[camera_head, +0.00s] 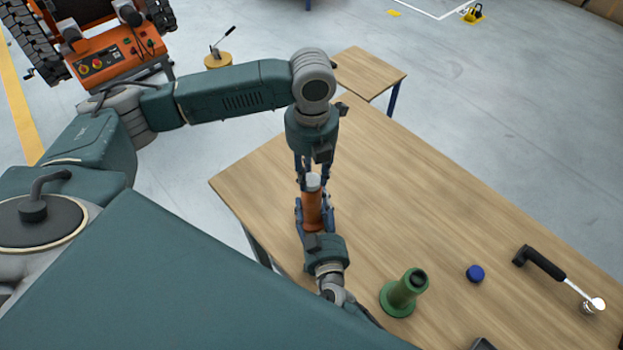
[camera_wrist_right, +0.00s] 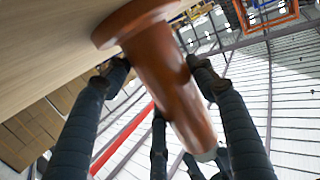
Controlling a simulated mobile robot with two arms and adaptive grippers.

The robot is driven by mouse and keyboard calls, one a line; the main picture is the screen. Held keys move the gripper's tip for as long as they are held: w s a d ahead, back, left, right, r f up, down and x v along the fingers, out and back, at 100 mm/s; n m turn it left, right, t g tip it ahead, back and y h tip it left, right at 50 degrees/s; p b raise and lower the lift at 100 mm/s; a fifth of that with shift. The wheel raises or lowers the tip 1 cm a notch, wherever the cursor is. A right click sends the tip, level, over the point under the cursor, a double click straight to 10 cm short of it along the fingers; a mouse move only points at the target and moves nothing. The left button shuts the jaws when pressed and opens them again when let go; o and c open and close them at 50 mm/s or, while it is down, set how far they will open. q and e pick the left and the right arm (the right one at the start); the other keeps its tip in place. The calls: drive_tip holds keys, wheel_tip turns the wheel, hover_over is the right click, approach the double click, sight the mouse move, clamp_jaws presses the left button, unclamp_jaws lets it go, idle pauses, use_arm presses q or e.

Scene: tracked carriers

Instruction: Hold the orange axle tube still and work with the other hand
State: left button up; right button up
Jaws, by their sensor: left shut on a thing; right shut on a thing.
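The orange axle tube (camera_head: 312,212) stands on the wooden table, with a pale grey cap (camera_head: 313,182) at its top end. In the right wrist view the tube (camera_wrist_right: 165,75) shows its wide flange against the table top. My right gripper (camera_head: 313,205) is shut on the tube from the side, one finger on each side. My left gripper (camera_head: 313,175) points down from above and is shut on the grey cap.
On the table (camera_head: 420,190) to the right are a green flanged tube (camera_head: 404,293), a blue round cap (camera_head: 475,273) and a black-handled tool (camera_head: 545,265) with a shiny end. A smaller table (camera_head: 368,72) stands behind. The table's middle is clear.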

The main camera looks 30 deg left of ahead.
use_arm(q)
drive_tip(key=m, duration=0.3)
drive_tip(key=shift+m, duration=0.4)
drive_tip(key=m, duration=0.4)
drive_tip(key=o, duration=1)
drive_tip(key=shift+o, duration=0.2)
